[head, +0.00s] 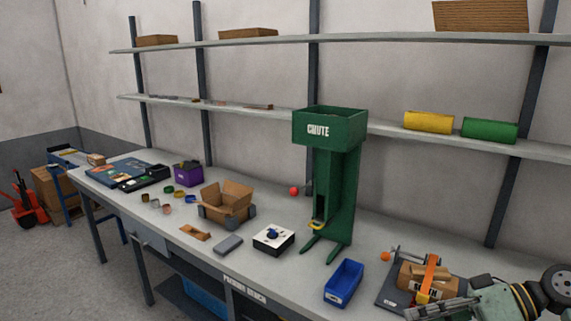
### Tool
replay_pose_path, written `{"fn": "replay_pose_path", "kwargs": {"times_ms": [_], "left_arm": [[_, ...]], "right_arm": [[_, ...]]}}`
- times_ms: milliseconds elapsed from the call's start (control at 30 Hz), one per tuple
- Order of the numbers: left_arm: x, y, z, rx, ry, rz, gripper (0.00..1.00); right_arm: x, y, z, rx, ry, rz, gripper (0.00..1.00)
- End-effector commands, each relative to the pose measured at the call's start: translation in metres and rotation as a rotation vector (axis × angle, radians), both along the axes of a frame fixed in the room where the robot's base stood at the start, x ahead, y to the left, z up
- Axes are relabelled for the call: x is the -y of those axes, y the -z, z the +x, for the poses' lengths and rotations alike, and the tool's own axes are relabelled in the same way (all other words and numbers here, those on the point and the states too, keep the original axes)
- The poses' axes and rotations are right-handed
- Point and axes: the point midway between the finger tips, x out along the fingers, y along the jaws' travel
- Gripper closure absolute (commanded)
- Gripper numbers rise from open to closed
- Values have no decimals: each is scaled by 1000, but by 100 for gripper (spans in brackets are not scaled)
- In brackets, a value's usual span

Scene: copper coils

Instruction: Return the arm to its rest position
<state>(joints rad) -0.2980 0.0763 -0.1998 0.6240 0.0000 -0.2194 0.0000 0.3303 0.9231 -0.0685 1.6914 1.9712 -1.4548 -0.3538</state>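My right arm comes in at the bottom right corner. Its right gripper (440,309) is low in the picture, in front of the brown box with an orange strap (415,280). The fingers are small and cut by the bottom edge, so I cannot see whether they are open, or whether they touch the box. My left gripper is not in view. Several small coil-like rings (167,208) lie on the left part of the bench (190,245). A yellow ring (318,226) is at the mouth of the green chute (332,180).
The tall chute stands mid-bench. A blue bin (343,284), a white box with a dark knob (273,239), an open carton (227,204) and a purple box (188,174) stand on the bench. Shelves (230,109) run along the wall behind. The floor at left is partly clear.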

Motion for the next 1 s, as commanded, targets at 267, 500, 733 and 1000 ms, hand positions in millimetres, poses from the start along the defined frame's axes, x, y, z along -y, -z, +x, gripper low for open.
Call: {"fn": "replay_pose_path", "kwargs": {"times_ms": [267, 500, 733, 1000], "left_arm": [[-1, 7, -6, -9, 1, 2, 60], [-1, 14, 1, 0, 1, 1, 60], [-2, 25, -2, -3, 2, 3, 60], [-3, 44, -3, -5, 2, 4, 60]], "right_arm": [[10, 47, 21, -46, 112, -19, 100], [24, 110, 41, -102, 245, -57, 100], [47, 213, 54, -187, 430, -139, 100], [83, 406, 15, -322, 677, -357, 100]]}}
